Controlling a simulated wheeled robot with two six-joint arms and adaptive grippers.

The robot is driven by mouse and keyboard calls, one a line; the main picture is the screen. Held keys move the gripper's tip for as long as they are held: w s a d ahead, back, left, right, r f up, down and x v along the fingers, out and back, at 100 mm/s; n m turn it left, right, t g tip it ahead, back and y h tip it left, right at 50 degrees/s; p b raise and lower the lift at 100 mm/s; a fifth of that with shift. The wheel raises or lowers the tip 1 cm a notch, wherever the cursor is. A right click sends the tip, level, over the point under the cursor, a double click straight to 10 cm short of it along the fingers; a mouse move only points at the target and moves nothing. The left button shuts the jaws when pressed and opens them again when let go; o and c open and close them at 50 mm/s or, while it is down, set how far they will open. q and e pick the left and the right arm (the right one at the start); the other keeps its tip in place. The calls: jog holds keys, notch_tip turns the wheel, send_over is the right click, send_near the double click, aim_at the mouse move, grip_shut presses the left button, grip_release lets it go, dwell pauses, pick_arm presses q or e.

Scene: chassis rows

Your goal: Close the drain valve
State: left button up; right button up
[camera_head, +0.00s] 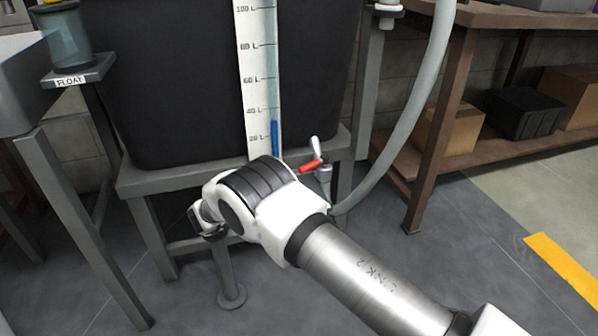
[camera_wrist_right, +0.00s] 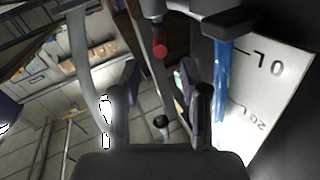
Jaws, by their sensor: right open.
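The drain valve (camera_head: 323,176) sits low at the right front of the black tank. Its red handle (camera_head: 310,166) sticks out to the left, slightly tilted, beside a pale metal piece. My right arm comes in from the lower right, and its joint covers the space just left of and below the valve. In the right wrist view my right gripper (camera_wrist_right: 158,88) is open, with nothing between its fingers. The red handle (camera_wrist_right: 158,42) shows beyond the fingertips, near the top, roughly in line with the gap and apart from both fingers. My left gripper is not in view.
The black tank (camera_head: 190,70) stands on a grey metal stand (camera_head: 160,180). A white level scale (camera_head: 258,75) and blue level tube (camera_head: 275,138) run down its front. A grey hose (camera_head: 412,110) hangs to the right. A wooden shelf (camera_head: 490,150) holds boxes.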

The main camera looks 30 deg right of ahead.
jog(key=shift+s+a, duration=0.15)
jog(key=shift+a, duration=0.4)
